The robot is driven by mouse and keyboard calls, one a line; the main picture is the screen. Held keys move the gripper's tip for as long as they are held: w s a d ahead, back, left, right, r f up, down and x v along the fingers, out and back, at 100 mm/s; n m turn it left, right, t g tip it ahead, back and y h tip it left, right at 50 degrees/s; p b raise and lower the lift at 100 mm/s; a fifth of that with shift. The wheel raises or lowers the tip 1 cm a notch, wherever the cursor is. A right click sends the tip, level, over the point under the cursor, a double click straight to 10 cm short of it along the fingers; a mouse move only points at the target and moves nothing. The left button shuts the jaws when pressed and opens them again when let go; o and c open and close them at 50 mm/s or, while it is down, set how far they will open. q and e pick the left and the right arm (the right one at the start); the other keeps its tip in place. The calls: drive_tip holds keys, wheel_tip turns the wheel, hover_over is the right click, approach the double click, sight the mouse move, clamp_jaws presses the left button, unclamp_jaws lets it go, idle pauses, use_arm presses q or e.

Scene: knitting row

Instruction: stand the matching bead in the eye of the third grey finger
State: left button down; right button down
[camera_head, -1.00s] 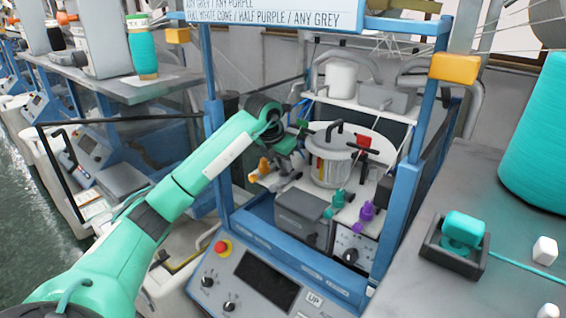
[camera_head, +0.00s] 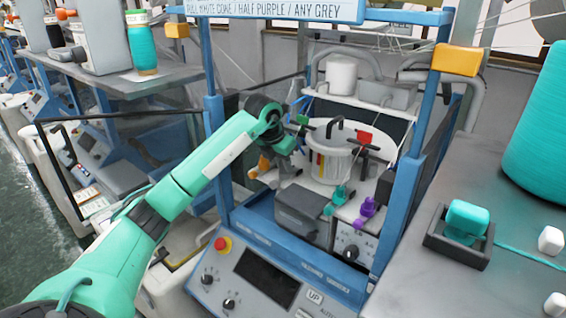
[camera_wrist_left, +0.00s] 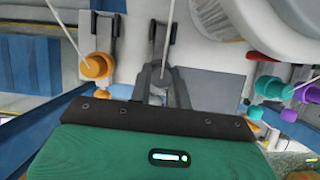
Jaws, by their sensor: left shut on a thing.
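My left gripper (camera_head: 284,145) is at the left side of the blue-framed machine, beside the lidded pot. In the left wrist view its fingers (camera_wrist_left: 165,80) are close together in front of a dark grey finger (camera_wrist_left: 159,38). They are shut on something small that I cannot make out. An orange bead (camera_wrist_left: 97,66) is at another dark grey finger (camera_wrist_left: 97,30) to the left. It also shows in the head view (camera_head: 263,164). A teal bead (camera_head: 339,195) and a purple bead (camera_head: 367,207) are at the machine's front right. My right gripper is not in view.
The lidded pot (camera_head: 330,163) stands just right of my gripper. Blue uprights (camera_head: 405,190) frame the machine. A pale cord crosses the left wrist view. A dark tray (camera_head: 455,252) with a teal block and a large teal cone (camera_head: 540,140) stand on the right table.

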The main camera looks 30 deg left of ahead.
use_arm(q)
drive_tip(key=shift+f, duration=0.1)
drive_tip(key=c, duration=1.2)
unclamp_jaws()
drive_tip(key=shift+c, duration=0.2)
drive_tip(key=shift+s+a+r+b, duration=0.1)
drive_tip(key=shift+s+r+b, duration=0.05)
drive_tip(key=shift+r+b, duration=0.3)
drive_tip(key=b+v, duration=0.4)
drive_tip(key=v, duration=0.9)
drive_tip(key=shift+b, duration=0.35)
drive_tip(key=shift+f, duration=0.15)
